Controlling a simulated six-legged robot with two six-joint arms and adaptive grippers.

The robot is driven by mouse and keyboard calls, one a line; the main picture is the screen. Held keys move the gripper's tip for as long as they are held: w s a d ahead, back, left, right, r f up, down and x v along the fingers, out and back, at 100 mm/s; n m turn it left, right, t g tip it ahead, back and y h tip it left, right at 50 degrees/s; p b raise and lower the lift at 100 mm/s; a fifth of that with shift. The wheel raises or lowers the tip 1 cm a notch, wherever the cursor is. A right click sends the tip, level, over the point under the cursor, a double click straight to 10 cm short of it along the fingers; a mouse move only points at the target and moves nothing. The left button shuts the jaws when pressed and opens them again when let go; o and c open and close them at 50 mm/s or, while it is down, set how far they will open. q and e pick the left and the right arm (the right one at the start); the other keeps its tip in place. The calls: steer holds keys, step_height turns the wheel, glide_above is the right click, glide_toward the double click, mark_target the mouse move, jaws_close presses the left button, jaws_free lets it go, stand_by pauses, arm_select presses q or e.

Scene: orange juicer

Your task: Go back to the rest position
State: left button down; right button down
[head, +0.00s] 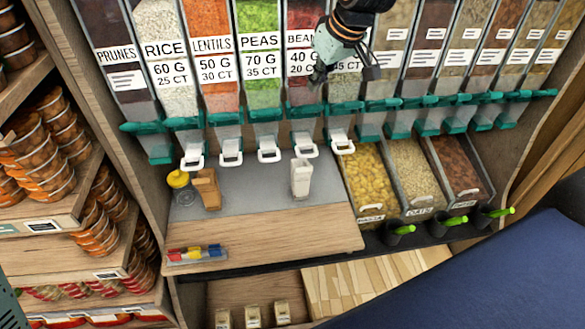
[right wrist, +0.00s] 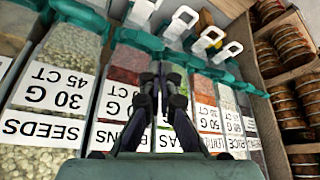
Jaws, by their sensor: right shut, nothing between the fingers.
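My right gripper (head: 318,77) hangs in the upper middle of the head view, in front of the beans dispenser (head: 303,16). Its arm comes in from the top. In the right wrist view its fingers (right wrist: 160,80) are together and hold nothing. They are seen against the upside-down labels of the dispensers. My left gripper is not in the head view.
A row of dispensers with teal spouts and white handles (head: 231,158) spans the back. Below are a wooden counter (head: 270,240), a yellow-lidded jar (head: 180,186), a brown bag (head: 206,188), a white container (head: 301,178) and bulk bins (head: 371,184). Jar shelves (head: 45,215) stand left.

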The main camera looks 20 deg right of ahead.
steer(key=shift+w, duration=0.1)
steer(key=s+a+f+m+b, duration=0.1)
steer(key=s+a+f+b, duration=0.15)
steer(key=f, duration=0.65)
steer(key=s+a+f+m+t+b, duration=0.15)
steer(key=s+f+b, duration=0.25)
steer(key=f, duration=0.6)
steer(key=s+a+f+m+b, duration=0.15)
steer(key=s+f+b, duration=0.25)
steer(key=f, duration=0.5)
steer(key=s+a+f+g+h+b, duration=0.1)
steer(key=s+f+g+b, duration=0.5)
steer(key=s+f+b, duration=0.8)
steer(key=s+f, duration=1.4)
steer(key=shift+s+b, duration=0.4)
